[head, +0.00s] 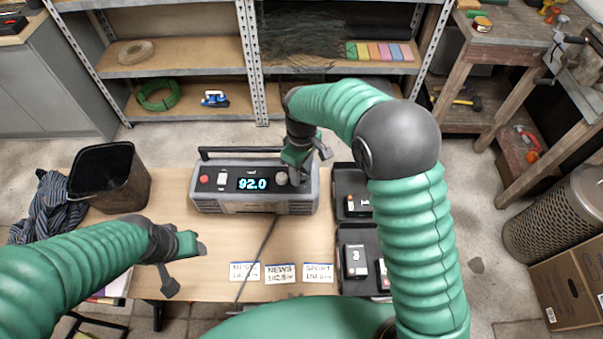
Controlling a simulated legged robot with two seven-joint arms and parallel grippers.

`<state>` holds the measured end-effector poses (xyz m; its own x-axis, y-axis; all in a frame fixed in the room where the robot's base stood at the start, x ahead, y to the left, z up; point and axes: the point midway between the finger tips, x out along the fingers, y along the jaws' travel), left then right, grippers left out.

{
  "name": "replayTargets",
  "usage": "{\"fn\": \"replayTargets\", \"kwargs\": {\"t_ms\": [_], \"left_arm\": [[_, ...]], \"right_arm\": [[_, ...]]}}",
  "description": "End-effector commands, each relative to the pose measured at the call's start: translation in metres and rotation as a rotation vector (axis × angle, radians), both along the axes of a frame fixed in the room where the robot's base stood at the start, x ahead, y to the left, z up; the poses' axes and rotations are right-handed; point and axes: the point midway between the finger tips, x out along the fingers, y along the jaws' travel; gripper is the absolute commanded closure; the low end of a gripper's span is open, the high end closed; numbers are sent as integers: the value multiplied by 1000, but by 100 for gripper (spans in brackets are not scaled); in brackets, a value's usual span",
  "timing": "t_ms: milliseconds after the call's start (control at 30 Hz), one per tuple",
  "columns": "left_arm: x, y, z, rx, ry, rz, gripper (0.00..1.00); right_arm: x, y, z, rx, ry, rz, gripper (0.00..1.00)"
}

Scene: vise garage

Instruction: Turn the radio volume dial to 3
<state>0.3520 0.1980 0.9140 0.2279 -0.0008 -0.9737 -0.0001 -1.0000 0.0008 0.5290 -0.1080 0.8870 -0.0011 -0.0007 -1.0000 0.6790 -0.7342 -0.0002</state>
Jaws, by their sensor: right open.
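The grey radio (238,205) stands on the wooden table, its carrying handle at the back and its lit display (253,184) reading 92.0. A round knob (281,178) shows right of the display; any other dial beyond it is hidden behind my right gripper. My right gripper (311,168) is open at the radio's right front, over the dial area; I cannot tell whether it touches. No volume number is readable. My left gripper (184,268) hangs above the table's left front, away from the radio; its jaw state is unclear.
Cards marked MUSIC (245,271), NEWS (280,273) and SPORT (318,272) lie in front of the radio. Black trays (343,186) with small items stand at right. A black bin (124,190) and a striped cloth (52,207) are at left. A cable crosses the table.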

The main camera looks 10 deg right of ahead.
Motion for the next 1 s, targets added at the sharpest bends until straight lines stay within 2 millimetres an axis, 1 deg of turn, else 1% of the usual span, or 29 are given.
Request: {"fn": "replayTargets", "kwargs": {"t_ms": [33,133,400,733,1000], "left_arm": [[0,0,-1,0,0,0,42],[0,0,-1,0,0,0,42],[0,0,-1,0,0,0,42],[0,0,-1,0,0,0,42],[0,0,-1,0,0,0,42]], "right_arm": [[-1,0,-7,-1,4,0,56],[0,0,-15,-1,1,0,56],[0,0,-17,0,0,0,56],[0,0,-16,0,0,0,99],[0,0,-16,0,0,-3,100]]}}
